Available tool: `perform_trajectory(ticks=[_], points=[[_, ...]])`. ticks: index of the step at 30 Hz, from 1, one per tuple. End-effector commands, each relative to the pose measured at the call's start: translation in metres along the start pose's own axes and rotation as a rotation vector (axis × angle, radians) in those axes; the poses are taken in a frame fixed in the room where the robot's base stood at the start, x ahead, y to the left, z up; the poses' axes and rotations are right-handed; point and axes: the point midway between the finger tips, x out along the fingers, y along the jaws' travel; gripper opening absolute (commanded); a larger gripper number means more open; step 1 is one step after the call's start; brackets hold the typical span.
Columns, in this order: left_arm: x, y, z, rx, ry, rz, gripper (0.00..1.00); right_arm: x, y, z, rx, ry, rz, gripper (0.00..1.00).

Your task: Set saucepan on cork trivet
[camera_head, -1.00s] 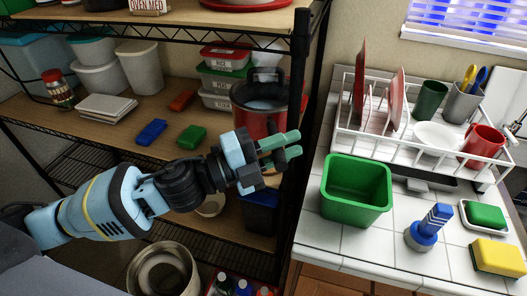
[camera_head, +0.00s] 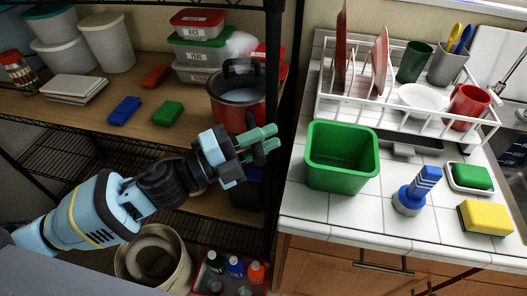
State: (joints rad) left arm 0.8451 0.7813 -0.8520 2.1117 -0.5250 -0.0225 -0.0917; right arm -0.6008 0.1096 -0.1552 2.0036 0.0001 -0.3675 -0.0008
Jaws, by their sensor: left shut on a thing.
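The saucepan (camera_head: 233,117) is dark red with a black rim and black handle, pale inside, and looks upright. It is in the head view, left of the shelf post, over the front right part of the middle shelf. I cannot make out a cork trivet in this view. My right gripper is out of view.
A black shelf post (camera_head: 271,100) stands close right of the saucepan. On the tiled counter (camera_head: 335,225) are a green tub (camera_head: 342,180), dish rack (camera_head: 400,115), blue brush (camera_head: 409,199) and yellow sponge (camera_head: 486,219). The counter's front strip is clear. A bottle tray (camera_head: 206,284) sits low.

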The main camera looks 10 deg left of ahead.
Motion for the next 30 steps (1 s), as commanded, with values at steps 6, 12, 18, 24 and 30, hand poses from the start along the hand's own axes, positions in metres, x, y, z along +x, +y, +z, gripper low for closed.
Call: perform_trajectory(ticks=[6, 12, 18, 24, 30], points=[[-0.002, 0.013, 0.001, 0.007, 0.001, -0.004, 0.00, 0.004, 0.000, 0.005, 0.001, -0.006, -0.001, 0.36], [-0.005, 0.034, 0.003, 0.007, 0.001, -0.004, 0.00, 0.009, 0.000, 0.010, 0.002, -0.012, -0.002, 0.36], [-0.005, 0.033, 0.003, 0.009, 0.002, -0.005, 0.00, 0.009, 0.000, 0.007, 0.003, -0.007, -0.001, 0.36], [-0.006, 0.036, 0.004, -0.001, -0.001, 0.000, 0.43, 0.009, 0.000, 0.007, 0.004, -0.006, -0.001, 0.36], [-0.006, 0.036, 0.004, 0.000, -0.001, 0.000, 0.43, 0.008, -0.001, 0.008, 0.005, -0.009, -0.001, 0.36]])
